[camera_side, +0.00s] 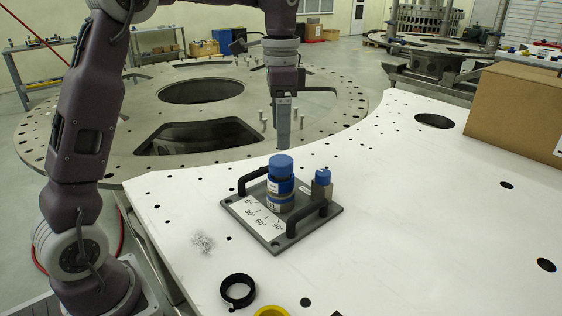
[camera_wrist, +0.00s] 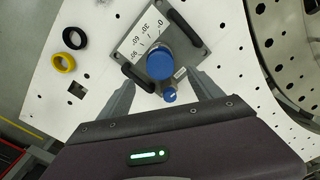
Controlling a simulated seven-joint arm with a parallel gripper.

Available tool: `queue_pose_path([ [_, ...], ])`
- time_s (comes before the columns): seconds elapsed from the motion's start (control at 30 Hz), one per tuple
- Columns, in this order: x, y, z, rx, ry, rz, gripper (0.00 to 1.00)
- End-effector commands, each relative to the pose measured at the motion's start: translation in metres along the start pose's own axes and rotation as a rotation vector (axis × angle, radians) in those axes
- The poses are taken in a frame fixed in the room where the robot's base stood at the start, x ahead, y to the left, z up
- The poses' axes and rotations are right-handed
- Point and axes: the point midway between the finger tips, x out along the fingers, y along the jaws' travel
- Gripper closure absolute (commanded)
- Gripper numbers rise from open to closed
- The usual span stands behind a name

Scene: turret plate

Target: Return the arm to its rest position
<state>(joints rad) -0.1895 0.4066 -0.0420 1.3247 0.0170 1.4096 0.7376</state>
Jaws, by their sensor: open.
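My gripper (camera_side: 284,138) hangs pointing down just above and behind the blue-capped turret knob (camera_side: 281,166), apart from it. In the wrist view its two fingers (camera_wrist: 160,92) are spread with nothing between their tips. The grey turret plate (camera_side: 241,215) lies on the white table, with a printed angle scale, two black handles and a smaller blue-topped fitting (camera_side: 322,177) at its right. In the wrist view the large blue knob (camera_wrist: 160,62) and the small blue knob (camera_wrist: 170,94) show beyond and between the fingers.
A black ring (camera_side: 238,291) and a yellow ring (camera_side: 272,311) lie at the front of the white table (camera_side: 400,200). Metal shavings (camera_side: 203,243) lie left of the plate. A cardboard box (camera_side: 520,108) stands at the right. A large perforated metal disc (camera_side: 60,135) is behind.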

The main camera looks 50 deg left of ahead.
Motion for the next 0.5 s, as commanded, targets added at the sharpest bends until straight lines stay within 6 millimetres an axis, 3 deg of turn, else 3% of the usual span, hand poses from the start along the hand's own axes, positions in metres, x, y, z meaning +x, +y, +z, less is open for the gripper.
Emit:
queue_pose_path([
  [0.07,-0.007,0.008,0.005,-0.015,0.011,-0.012,0.25],
  [0.13,-0.021,0.028,0.018,-0.062,0.044,-0.043,0.25],
  [0.27,-0.044,0.092,0.067,-0.222,0.166,-0.118,0.25],
  [0.4,-0.033,0.152,0.126,-0.402,0.32,-0.155,0.25],
  [0.5,-0.013,0.179,0.155,-0.497,0.406,-0.155,0.25],
])
